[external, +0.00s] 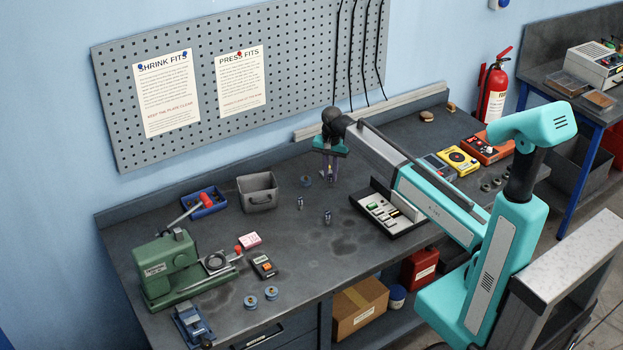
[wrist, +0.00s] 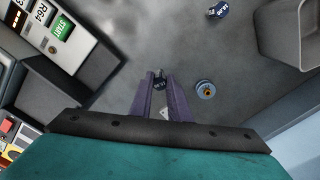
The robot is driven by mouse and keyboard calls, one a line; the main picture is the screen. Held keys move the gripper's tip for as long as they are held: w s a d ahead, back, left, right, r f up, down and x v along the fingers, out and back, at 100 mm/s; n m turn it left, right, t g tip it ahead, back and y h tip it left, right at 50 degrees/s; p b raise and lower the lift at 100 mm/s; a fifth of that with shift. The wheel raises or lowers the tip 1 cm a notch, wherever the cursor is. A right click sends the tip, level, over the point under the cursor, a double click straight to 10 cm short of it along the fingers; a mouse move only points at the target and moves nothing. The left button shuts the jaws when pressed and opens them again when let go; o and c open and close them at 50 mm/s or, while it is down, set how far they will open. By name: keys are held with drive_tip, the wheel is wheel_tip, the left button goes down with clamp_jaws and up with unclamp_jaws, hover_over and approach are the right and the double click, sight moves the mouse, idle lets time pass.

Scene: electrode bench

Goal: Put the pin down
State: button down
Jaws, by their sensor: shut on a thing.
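My gripper (external: 330,174) is above the back middle of the bench, pointing down with its purple fingers. In the wrist view the fingertips (wrist: 159,80) are shut on a small dark pin (wrist: 159,86) with pale lettering. The fingers partly cover it, and I cannot tell whether its lower end touches the bench. A blue ring with a brass-coloured centre (wrist: 204,90) lies on the bench beside the gripper; it also shows in the external view (external: 307,181). Two small pin-like pieces, one nearer the bin (external: 299,203) and one nearer the front (external: 327,217), stand on the bench.
A grey bin (external: 258,205) stands left of the gripper.

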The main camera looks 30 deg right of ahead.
sight(329, 180)
drive_tip(key=shift+w, duration=0.15)
drive_tip(key=shift+w, duration=0.2)
drive_tip(key=shift+w+f+p, duration=0.15)
drive_tip(key=shift+p, duration=0.15)
drive_tip(key=shift+f+p, duration=0.65)
drive_tip(key=shift+f, duration=1)
drive_tip(key=shift+f, duration=0.15)
drive_tip(key=c, duration=1.7)
unclamp_jaws()
drive_tip(key=shift+o, duration=0.2)
drive_tip(key=shift+r+b, duration=1.45)
drive_tip(key=shift+r, duration=4.7)
